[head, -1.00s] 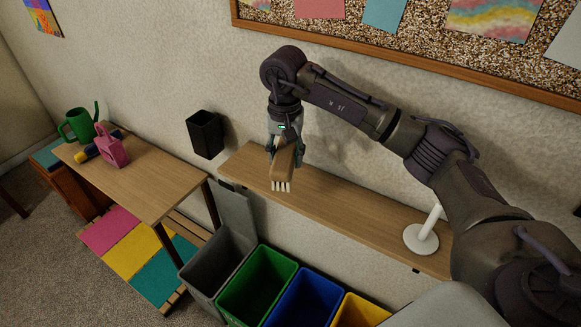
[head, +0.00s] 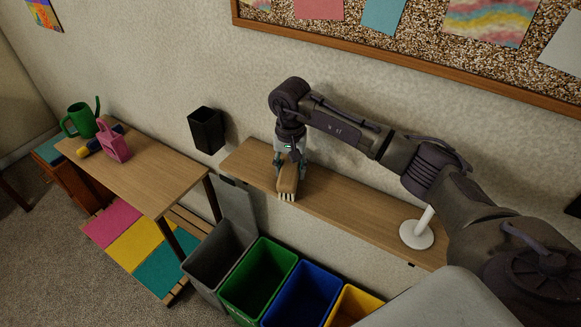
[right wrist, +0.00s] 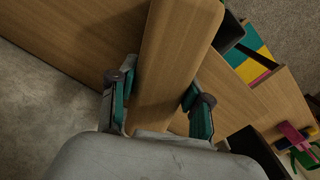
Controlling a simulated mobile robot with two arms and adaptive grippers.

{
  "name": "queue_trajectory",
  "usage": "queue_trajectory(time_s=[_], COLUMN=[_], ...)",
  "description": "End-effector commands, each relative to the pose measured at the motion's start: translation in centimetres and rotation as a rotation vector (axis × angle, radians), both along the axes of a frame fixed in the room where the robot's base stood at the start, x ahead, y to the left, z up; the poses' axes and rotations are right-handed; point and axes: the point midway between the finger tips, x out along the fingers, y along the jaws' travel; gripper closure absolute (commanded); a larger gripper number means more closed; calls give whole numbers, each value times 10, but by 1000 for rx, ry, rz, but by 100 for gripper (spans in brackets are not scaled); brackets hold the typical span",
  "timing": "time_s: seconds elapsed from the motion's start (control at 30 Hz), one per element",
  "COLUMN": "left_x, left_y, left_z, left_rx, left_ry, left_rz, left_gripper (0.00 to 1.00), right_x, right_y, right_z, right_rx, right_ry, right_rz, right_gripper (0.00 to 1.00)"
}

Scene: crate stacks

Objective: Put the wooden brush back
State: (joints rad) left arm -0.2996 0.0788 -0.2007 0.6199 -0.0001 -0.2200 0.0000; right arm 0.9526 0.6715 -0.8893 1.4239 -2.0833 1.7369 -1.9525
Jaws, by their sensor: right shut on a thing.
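The wooden brush (head: 288,180), a brown block with pale bristles on its underside, is in my right gripper (head: 290,165) at the left part of the wooden wall shelf (head: 355,210). The right wrist view shows the brush's wooden back (right wrist: 180,45) between the two teal-sided fingers (right wrist: 160,100), with the shelf (right wrist: 75,35) behind it. The bristles point down toward the shelf; I cannot tell whether they touch it. My left gripper is not in view.
A white stand (head: 417,234) is at the shelf's right end; the shelf between it and the brush is clear. A black wall holder (head: 206,130) hangs left of the shelf. Grey, green, blue and yellow bins stand below.

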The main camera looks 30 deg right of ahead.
Motion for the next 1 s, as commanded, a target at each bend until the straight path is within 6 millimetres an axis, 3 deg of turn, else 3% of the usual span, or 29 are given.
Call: queue_trajectory(time_s=[0.07,0.1,0.2,0.67,1.0], left_x=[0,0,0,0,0], left_y=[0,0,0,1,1], left_z=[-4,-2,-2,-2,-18], left_rx=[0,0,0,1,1], left_ry=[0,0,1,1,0], left_rz=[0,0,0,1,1], left_gripper=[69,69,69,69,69], right_x=[0,0,0,1,1], right_y=[0,0,0,0,0], right_z=[-4,-2,-2,8,78], right_rx=[-1,-1,0,0,-1], right_ry=[-1,-1,0,-4,-6], right_rz=[0,0,0,0,0], right_gripper=[79,45,28,26,26])
